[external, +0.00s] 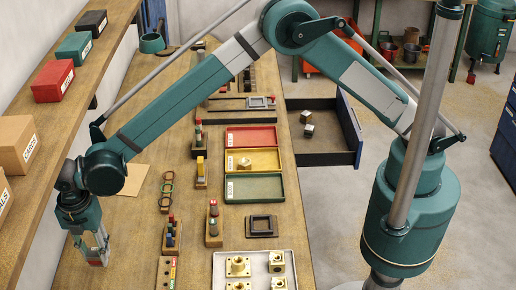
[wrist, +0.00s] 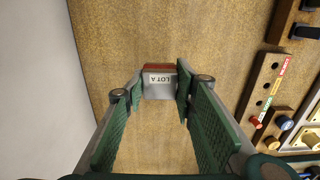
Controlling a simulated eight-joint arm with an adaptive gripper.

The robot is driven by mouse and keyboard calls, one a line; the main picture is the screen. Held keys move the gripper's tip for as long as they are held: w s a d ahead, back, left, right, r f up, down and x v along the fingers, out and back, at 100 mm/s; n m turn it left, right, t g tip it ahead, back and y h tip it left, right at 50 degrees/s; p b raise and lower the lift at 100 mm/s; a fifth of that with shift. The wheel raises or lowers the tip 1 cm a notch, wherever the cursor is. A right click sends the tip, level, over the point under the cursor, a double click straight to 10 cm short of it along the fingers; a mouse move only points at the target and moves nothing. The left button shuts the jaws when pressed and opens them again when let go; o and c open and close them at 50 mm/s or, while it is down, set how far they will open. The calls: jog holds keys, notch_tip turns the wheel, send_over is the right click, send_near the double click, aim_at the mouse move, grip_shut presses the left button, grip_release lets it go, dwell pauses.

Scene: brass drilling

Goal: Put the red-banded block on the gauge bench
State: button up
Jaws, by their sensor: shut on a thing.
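The red-banded block (wrist: 159,82) is grey with a red-brown band along its top edge in the wrist view and a white label reading "LOT A". My gripper (wrist: 159,92) is shut on it, one green-padded finger on each side. In the external view my gripper (external: 97,258) points down at the near left of the wooden table, with the block (external: 97,263) small between its fingertips. I cannot tell whether the block touches the table. A dark square frame (external: 261,226) and a flat dark fixture (external: 240,103) farther back lie on the table; which is the gauge bench is unclear.
Red (external: 251,138), yellow (external: 268,160) and green (external: 255,188) trays line the table's middle. A pale tray of brass parts (external: 222,262) is at the front. Several wooden peg racks stand left of the trays. A wall shelf (external: 75,100) overhangs the left side. An open drawer (external: 340,130) juts out right.

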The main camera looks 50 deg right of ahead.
aim_at(95, 252)
jog(key=shift+f, duration=1.7)
jog(key=shift+f, duration=0.15)
jog(key=o, duration=1.2)
jog(key=shift+o, duration=0.2)
jog(key=shift+r, duration=3.9)
